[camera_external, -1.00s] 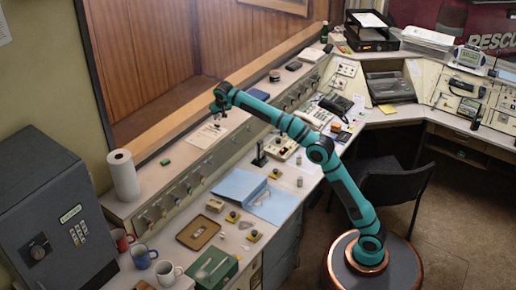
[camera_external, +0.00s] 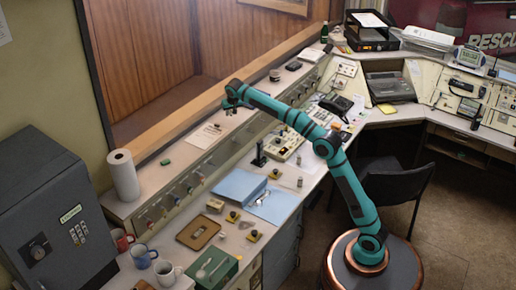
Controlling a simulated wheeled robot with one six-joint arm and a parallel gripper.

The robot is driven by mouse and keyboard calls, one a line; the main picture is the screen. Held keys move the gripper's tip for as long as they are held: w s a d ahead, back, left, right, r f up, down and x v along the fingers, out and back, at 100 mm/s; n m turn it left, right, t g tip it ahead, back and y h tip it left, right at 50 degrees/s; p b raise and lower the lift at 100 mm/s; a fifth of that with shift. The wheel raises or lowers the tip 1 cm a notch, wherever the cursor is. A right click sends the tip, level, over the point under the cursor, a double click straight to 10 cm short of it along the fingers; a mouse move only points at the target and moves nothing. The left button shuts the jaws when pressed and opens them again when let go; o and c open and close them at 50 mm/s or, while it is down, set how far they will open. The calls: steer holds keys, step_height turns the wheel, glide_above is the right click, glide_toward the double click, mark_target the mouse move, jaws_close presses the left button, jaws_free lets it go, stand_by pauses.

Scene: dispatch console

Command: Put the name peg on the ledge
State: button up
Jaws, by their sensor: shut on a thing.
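My gripper (camera_external: 231,106) is at the end of the teal arm, over the long pale ledge (camera_external: 183,150) that runs below the wood-framed window. It points down and is shut on the name peg. The peg is too small and too hidden between the dark fingers to make out its shape. I cannot tell how high it is above the ledge.
A white printed sheet (camera_external: 205,136) lies on the ledge, left of and below my gripper. A small green block (camera_external: 165,162) and a paper roll (camera_external: 123,175) stand further left. A dark object (camera_external: 293,66) lies to the right. A blue folder (camera_external: 240,185) lies on the lower desk.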

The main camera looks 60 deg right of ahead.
mark_target(230, 123)
steer(key=shift+f, duration=2.45)
steer(key=o, duration=0.9)
steer(key=shift+f, duration=0.1)
steer(key=shift+o, duration=0.2)
steer(key=v, duration=1.2)
